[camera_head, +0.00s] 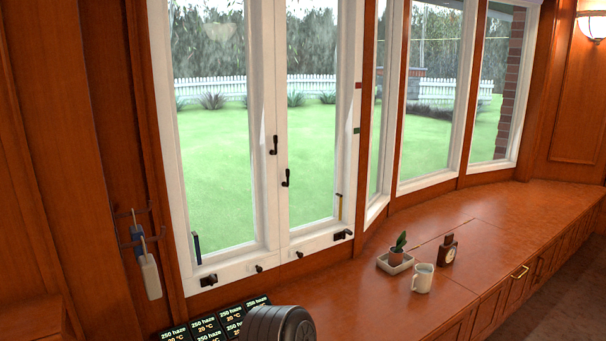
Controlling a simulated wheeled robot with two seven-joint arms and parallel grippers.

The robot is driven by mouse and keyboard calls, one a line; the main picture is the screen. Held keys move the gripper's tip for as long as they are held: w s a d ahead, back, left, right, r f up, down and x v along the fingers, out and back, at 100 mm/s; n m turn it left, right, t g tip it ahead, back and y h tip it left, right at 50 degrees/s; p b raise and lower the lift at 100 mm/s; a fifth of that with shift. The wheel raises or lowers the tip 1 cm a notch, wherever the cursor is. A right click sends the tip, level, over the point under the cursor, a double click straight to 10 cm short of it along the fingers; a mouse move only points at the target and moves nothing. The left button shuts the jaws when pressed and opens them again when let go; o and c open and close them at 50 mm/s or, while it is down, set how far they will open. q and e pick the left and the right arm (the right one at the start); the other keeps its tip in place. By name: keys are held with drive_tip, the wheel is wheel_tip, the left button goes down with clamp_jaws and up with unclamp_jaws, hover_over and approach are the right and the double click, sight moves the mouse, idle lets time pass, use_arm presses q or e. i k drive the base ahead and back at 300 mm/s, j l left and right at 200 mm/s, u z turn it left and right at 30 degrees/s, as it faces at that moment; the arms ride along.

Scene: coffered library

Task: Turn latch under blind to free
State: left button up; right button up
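The white casement window (262,222) stands in front of me with both sashes closed. Two dark handles sit on its middle stiles: an upper-left handle (273,145) and a lower-right handle (286,178). Along the bottom rail are a dark left latch (208,280), two small dark knobs (259,268) (299,254), and a dark right latch (342,234). I cannot tell which of these is the task's latch. No blind can be made out over this window. Neither gripper shows in this view.
A wooden counter (440,290) runs right beneath the windows. It holds a potted plant on a tray (392,264), a white mug (422,279) and a brown bottle (448,249). Tagged items (149,274) hang from wall hooks at left. Black display panels (196,328) lie below the window.

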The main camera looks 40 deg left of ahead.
sight(287, 172)
drive_tip(key=u, duration=1.25)
drive_tip(key=i+l, duration=0.3)
drive_tip(key=i, duration=0.15)
drive_tip(key=i+l+z, duration=0.1)
drive_tip(key=i+l, duration=0.55)
drive_tip(key=i, duration=0.2)
drive_tip(key=i+l+z, duration=0.15)
drive_tip(key=i, duration=0.3)
drive_tip(key=l, duration=0.1)
